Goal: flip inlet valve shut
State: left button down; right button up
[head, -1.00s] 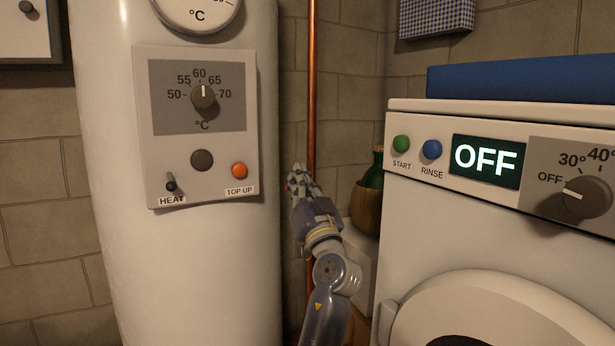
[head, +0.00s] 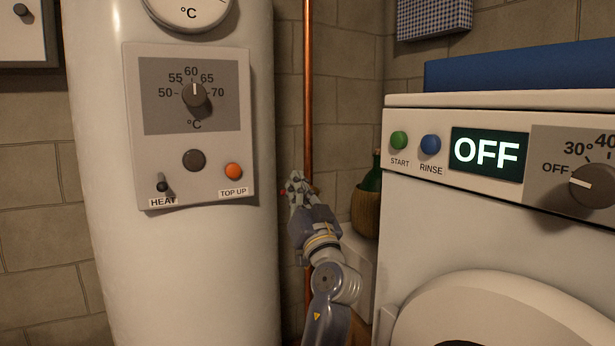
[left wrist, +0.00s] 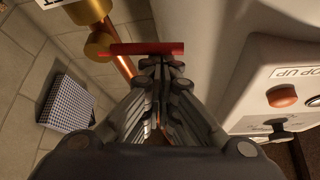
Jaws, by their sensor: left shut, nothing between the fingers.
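The inlet valve shows in the left wrist view as a brass body (left wrist: 98,44) on the copper pipe, with a red lever (left wrist: 148,48) reaching right from it, crosswise to the pipe. In the head view only a small red tip of the lever (head: 283,191) shows, left of the pipe; my gripper hides the valve body. My left gripper (head: 297,182) is shut and empty in front of the pipe. In the left wrist view its fingertips (left wrist: 161,64) are right at the lever; I cannot tell whether they touch it. My right gripper is out of view.
The white boiler (head: 180,270) with its control panel (head: 238,130) stands close on the left. The white washing machine (head: 440,230) stands on the right. The copper pipe (head: 308,90) runs up the wall between them. A green bottle in a basket (head: 366,210) stands behind my arm.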

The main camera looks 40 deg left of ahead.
pick_arm(q)
jog(key=shift+s+f+b, duration=0.4)
jog(key=shift+f+b, duration=0.35)
jog(key=shift+b, duration=0.6)
